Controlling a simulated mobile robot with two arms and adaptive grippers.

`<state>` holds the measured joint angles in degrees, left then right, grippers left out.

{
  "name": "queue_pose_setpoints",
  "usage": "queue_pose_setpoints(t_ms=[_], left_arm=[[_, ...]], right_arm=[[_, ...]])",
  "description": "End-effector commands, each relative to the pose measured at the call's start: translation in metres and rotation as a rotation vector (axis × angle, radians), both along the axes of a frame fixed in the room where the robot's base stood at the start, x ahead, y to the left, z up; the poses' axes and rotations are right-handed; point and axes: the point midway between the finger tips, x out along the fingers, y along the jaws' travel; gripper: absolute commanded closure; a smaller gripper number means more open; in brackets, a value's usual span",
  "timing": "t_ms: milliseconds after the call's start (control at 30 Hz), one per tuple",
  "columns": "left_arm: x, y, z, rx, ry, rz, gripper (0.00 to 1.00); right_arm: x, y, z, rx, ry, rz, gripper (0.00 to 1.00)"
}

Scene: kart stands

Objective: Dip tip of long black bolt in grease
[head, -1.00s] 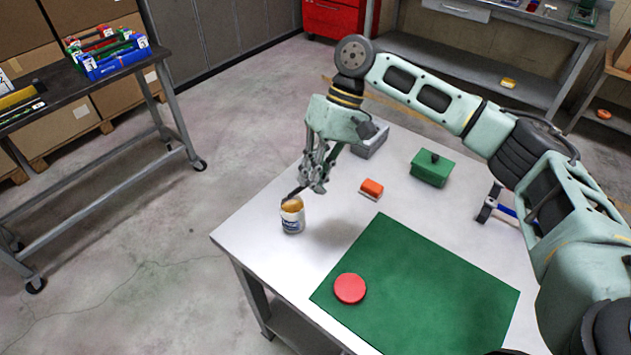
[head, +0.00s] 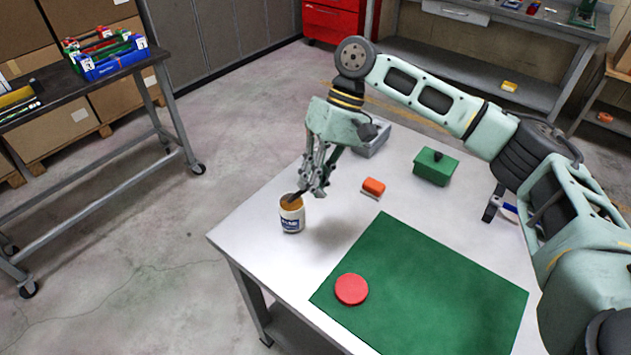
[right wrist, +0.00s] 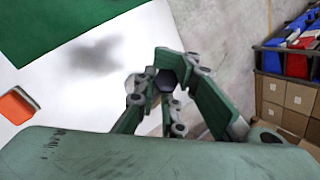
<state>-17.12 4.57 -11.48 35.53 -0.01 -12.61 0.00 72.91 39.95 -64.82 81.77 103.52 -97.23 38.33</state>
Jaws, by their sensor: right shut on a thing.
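An open grease tin (head: 292,219) with a white and blue label and an amber top stands on the white table, near its left edge. My right gripper (head: 311,190) is just above and to the right of the tin, shut on the long black bolt (head: 294,196). The bolt slants down to the left and its lower end is at the tin's mouth. I cannot tell how deep the tip is. In the right wrist view the fingers close round the bolt's dark hex head (right wrist: 166,80). My left gripper is not in view.
A green mat (head: 425,285) with a red round lid (head: 351,289) covers the table's front. An orange block (head: 373,187), a green box (head: 435,167) and a grey tray (head: 372,142) lie behind. A cart with blue bins (head: 112,64) stands left, across open floor.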

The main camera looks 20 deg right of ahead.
Motion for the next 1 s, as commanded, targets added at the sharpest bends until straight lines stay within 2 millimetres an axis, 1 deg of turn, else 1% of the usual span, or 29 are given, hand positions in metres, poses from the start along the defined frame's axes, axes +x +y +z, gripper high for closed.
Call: queue_pose_setpoints(t_ms=[1000], left_arm=[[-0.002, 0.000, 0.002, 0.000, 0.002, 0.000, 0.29]], right_arm=[[0.000, 0.000, -0.010, 0.001, 0.000, 0.000, 1.00]])
